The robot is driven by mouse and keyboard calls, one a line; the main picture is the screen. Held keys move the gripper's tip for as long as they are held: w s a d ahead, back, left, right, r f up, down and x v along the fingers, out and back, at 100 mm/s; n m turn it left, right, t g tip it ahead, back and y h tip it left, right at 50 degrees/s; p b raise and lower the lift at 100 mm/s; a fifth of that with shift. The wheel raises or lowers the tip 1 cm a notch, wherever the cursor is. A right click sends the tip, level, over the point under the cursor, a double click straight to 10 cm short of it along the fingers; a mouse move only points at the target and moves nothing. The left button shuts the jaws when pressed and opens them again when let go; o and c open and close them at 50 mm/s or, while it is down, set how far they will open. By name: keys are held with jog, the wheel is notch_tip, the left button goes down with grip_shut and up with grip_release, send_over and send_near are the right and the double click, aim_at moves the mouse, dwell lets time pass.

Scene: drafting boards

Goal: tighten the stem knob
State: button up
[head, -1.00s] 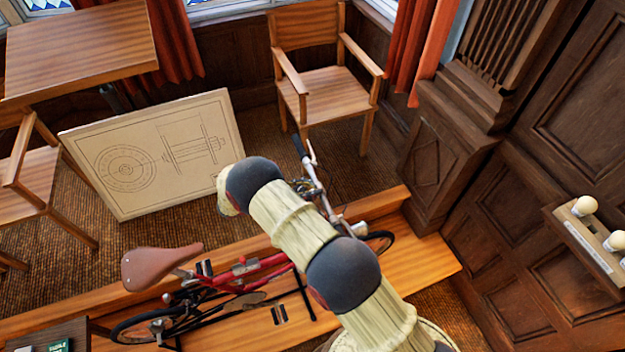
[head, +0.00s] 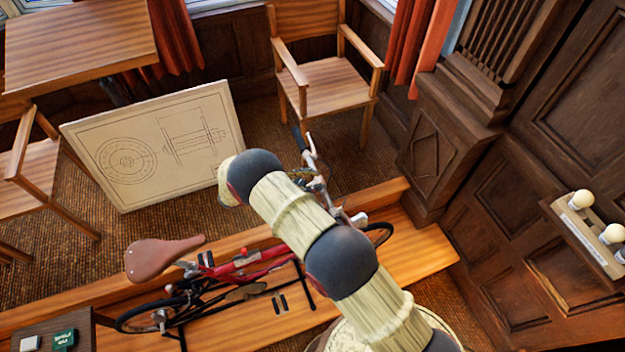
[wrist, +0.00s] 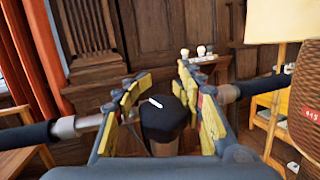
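The stem knob (wrist: 165,122) is a dark faceted knob with a white mark on top. It shows in the wrist view between the yellow-padded fingers of my gripper (wrist: 162,82). The fingers are apart, one on each side of it; I cannot tell whether they touch it. Handlebar grips run out to the left (wrist: 25,137) and right (wrist: 262,88). In the head view, the red bicycle (head: 262,268) stands on a wooden platform, and my arm covers part of its front. My gripper and the knob are hidden there.
A drawing board (head: 188,178) leans behind the bicycle. A wooden armchair (head: 330,92) stands beyond the handlebar. Dark panelling (head: 500,230) and a shelf with pale bulb-shaped things (head: 585,245) are at the right. A small dark table (head: 85,322) is at the lower left.

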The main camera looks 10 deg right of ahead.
jog(key=shift+o, duration=1.2)
jog(key=shift+s+f, duration=0.1)
jog(key=b, duration=0.4)
jog(key=shift+f+n+t, duration=0.25)
jog(key=shift+n+t, duration=0.05)
jog(key=n+t+b, duration=0.1)
jog(key=b, duration=0.5)
jog(key=w+n+t+b, duration=0.1)
jog(key=t+b, duration=0.1)
jog(key=b, duration=0.4)
jog(key=shift+n+t+b, duration=0.3)
jog(key=shift+n+b, duration=0.1)
jog(key=n+t+b, duration=0.1)
jog(key=b, duration=0.2)
jog(key=t+y+b, duration=0.1)
jog(key=b, duration=0.2)
jog(key=shift+w+a+n, duration=0.1)
jog(key=shift+w+n, duration=0.1)
jog(key=shift+n, duration=0.2)
jog(key=shift+w+n+t+b, duration=0.15)
jog(key=shift+n+t+b, duration=0.35)
jog(key=shift+b, duration=0.55)
